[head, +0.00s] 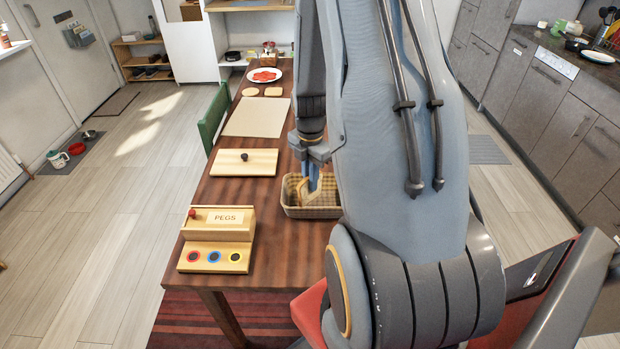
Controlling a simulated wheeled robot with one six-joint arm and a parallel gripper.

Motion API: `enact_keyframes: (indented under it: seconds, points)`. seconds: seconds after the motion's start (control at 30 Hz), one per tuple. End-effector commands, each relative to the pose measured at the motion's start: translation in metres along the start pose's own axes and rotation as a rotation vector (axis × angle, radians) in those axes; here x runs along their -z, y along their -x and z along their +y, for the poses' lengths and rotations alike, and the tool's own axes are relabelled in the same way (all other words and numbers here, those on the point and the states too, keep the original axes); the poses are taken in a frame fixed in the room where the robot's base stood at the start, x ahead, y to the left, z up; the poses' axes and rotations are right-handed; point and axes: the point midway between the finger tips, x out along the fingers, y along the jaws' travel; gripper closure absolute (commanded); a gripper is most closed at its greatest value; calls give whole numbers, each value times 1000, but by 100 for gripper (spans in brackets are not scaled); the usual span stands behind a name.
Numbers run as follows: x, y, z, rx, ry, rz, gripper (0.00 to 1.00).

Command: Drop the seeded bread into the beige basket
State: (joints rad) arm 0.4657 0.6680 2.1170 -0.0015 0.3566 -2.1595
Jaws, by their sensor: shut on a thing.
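The beige basket (312,212) stands on the wooden table, its right end partly hidden by my arm. My gripper (313,183) points down into the basket and is shut on a tan bread slice (300,191). The slice is tilted and sits at least partly inside the basket walls. Seeds on it are too small to make out, and I cannot tell whether it touches the basket floor.
Left of the basket are a lidded wooden board (244,162) with a dark knob and a PEGS box (217,239). Farther back lie a beige mat (256,117), two bread pieces (262,91) and a plate with red food (264,76). My arm hides the table's right side.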

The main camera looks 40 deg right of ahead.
Motion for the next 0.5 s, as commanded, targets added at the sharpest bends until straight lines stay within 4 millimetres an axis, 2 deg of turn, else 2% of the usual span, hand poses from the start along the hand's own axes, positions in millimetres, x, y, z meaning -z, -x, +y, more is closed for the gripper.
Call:
enact_keyframes:
  seconds: [0.13, 0.17, 0.27, 0.5]
  points:
    - [0, 1, 0, 0, 0, 0, 100]
    - [0, 1, 0, 0, 0, 0, 84]
    - [0, 1, 0, 0, 0, 0, 68]
    - [0, 1, 0, 0, 0, 0, 68]
